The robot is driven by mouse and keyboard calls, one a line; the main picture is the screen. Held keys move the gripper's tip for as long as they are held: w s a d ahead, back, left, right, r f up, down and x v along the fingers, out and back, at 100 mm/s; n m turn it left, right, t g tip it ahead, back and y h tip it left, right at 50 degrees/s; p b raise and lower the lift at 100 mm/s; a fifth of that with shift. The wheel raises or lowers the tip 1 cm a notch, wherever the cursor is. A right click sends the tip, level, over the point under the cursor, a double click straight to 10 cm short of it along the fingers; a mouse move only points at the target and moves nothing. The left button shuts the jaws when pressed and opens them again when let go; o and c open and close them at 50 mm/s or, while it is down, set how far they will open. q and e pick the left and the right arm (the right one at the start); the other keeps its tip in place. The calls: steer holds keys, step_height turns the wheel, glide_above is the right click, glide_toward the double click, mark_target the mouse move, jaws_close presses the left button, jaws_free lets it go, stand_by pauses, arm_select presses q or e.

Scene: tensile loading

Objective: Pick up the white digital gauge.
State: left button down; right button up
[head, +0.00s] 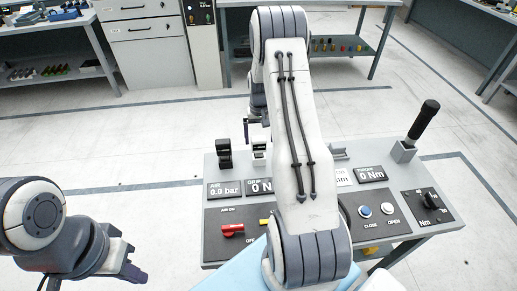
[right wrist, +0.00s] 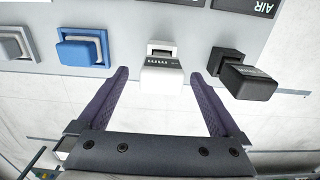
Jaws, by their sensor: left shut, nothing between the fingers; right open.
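The white digital gauge (right wrist: 162,78) is a small white block with a dark marked strip, standing in a slot at the panel edge in the right wrist view. In the head view it (head: 259,151) shows just left of my right arm. My right gripper (right wrist: 160,72) is open, its purple fingers on either side of the gauge with gaps to both. In the head view most of this gripper is hidden behind my arm. My left gripper (head: 130,270) is shut and empty at the lower left, away from the panel.
A black block (right wrist: 245,80) sits right of the gauge in the right wrist view; a blue block (right wrist: 85,50) and a grey block (right wrist: 14,46) sit left. The grey console (head: 400,175) carries displays, a red lever (head: 232,230), knobs and a tall black-handled lever (head: 424,120).

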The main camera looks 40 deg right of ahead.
mark_target(259, 152)
step_height(259, 152, down, 3)
steer(key=shift+f, duration=0.2)
steer(key=f, duration=0.1)
steer(key=f+p, duration=0.1)
steer(key=f, duration=0.1)
steer(key=f+p, duration=0.1)
steer(key=shift+w+f, duration=0.25)
steer(key=shift+f, duration=0.5)
steer(key=c, duration=1.5)
steer(key=shift+r, duration=0.15)
